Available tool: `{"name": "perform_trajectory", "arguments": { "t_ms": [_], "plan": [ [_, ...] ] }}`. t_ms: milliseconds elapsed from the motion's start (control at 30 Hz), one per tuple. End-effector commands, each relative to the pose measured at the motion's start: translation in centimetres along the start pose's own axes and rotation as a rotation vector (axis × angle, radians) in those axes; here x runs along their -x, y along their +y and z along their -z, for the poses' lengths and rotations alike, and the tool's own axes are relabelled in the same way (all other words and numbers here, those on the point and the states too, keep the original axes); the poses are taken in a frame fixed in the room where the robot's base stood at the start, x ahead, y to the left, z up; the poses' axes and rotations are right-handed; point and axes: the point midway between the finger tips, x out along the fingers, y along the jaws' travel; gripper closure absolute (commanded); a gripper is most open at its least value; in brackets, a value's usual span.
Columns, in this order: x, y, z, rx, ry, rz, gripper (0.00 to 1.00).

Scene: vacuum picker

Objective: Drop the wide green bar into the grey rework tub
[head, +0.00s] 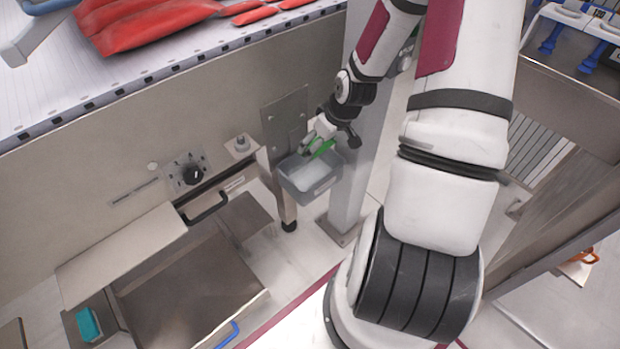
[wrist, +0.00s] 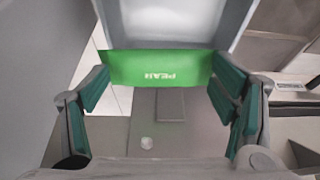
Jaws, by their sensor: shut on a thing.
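The wide green bar (head: 322,149) is held in my gripper (head: 314,143), at the upper edge of the grey rework tub (head: 312,187) in the head view. In the wrist view the bar (wrist: 155,68) spans between the fingers of my gripper (wrist: 160,84), with the upside-down lettering "PEAR" on it. The tub (wrist: 235,22) shows just beyond the bar, whose near face hides part of the tub's near side. The tub looks empty where I can see inside. I cannot tell the exact height of the bar over the rim.
The tub hangs by a metal post (head: 352,190) and a steel plate (head: 286,118). A panel with a black knob (head: 191,175) is to the left. Red packs (head: 150,25) lie on the perforated surface above. A teal block (head: 89,325) sits in a tray at lower left.

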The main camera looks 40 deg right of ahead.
Motion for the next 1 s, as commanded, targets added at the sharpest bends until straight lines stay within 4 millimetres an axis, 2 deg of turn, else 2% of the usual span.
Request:
{"name": "perform_trajectory", "arguments": {
  "t_ms": [300, 333, 400, 800, 1000],
  "plan": [
    [-0.2, 0.0, -0.1, 0.0, 0.001, -0.001, 0.48],
    [-0.2, 0.0, -0.1, 0.0, 0.001, 0.0, 0.14],
    [-0.2, 0.0, -0.1, 0.0, 0.001, 0.0, 0.0],
    [0.0, 0.0, -0.1, 0.0, 0.001, -0.001, 0.0],
    [2.2, 0.1, -0.1, -0.003, 0.003, -0.003, 0.0]
  ]
}}
